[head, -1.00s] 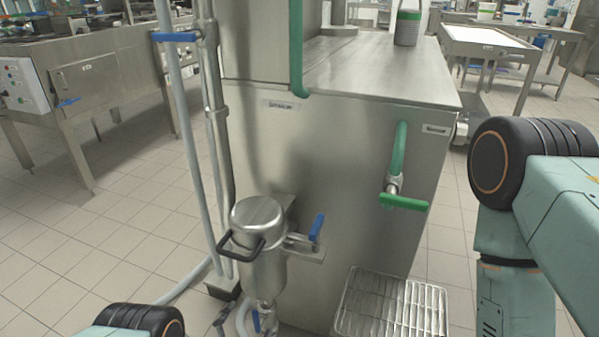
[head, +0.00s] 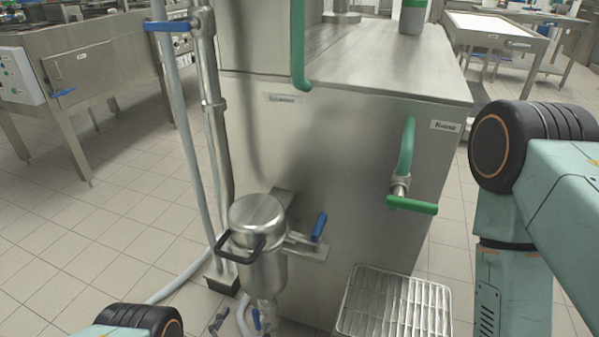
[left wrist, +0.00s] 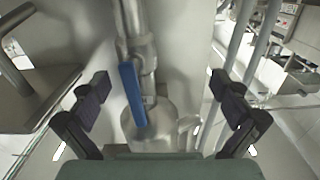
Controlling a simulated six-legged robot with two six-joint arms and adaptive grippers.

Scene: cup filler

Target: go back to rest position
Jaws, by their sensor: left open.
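My left gripper (left wrist: 160,88) shows in the left wrist view with its two black fingers spread apart and nothing between them. A pipe with a blue lever handle (left wrist: 133,95) lies beyond the gap, apart from the fingers as far as I can tell. In the head view no gripper fingers show. My right arm's teal links and black joint fill the right side, and a black joint of mine shows at the bottom left. My right gripper is out of view.
The steel machine (head: 330,150) stands close ahead. A lidded steel canister (head: 258,225) with a black handle, a blue lever (head: 319,227), a green valve (head: 411,205) and a wire rack (head: 393,305) are on its front. Tiled floor (head: 110,210) is open at left.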

